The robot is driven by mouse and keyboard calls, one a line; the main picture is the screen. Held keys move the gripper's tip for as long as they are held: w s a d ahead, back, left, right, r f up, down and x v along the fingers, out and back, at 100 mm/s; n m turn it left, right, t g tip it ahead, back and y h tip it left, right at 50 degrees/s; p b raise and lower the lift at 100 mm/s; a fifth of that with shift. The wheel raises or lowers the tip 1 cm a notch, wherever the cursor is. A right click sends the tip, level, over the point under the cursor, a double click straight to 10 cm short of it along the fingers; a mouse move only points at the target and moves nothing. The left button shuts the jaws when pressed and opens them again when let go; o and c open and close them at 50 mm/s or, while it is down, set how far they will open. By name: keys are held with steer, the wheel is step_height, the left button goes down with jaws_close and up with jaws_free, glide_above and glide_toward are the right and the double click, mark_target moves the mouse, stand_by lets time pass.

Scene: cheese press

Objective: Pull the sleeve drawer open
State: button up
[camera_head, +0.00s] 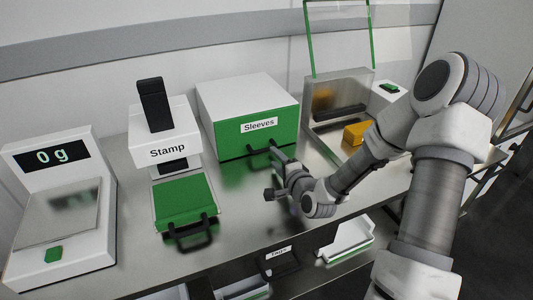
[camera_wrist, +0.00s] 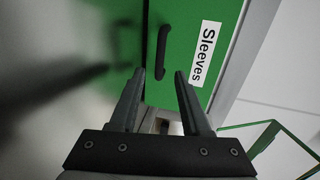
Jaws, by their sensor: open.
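The sleeve drawer (camera_head: 230,146) is the green front of a white box labelled "Sleeves", and it looks shut. Its black bar handle (camera_head: 257,159) is on the lower part of the front. In the wrist view the green front (camera_wrist: 195,20) fills the upper middle, with the handle (camera_wrist: 161,52) upright in the picture. My gripper (camera_wrist: 160,75) is open and empty. Its two fingertips lie either side of the line of the handle, just short of it or near its end. Whether they touch the front cannot be told. In the head view my gripper (camera_head: 274,172) is just in front of the drawer.
A stamp press (camera_head: 165,135) with a green tray (camera_head: 184,200) stands left of the box. A scale (camera_head: 60,235) reading 0 g is further left. A glass-lidded press with a yellow block (camera_head: 355,132) is right. A lower drawer (camera_head: 278,262) sits below.

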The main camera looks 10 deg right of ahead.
mark_target(267, 150)
steer(key=b+x, duration=0.1)
steer(key=x, duration=0.6)
steer(key=shift+w+f, duration=0.1)
steer(key=shift+w, duration=0.2)
jaws_close()
stand_by(1.1)
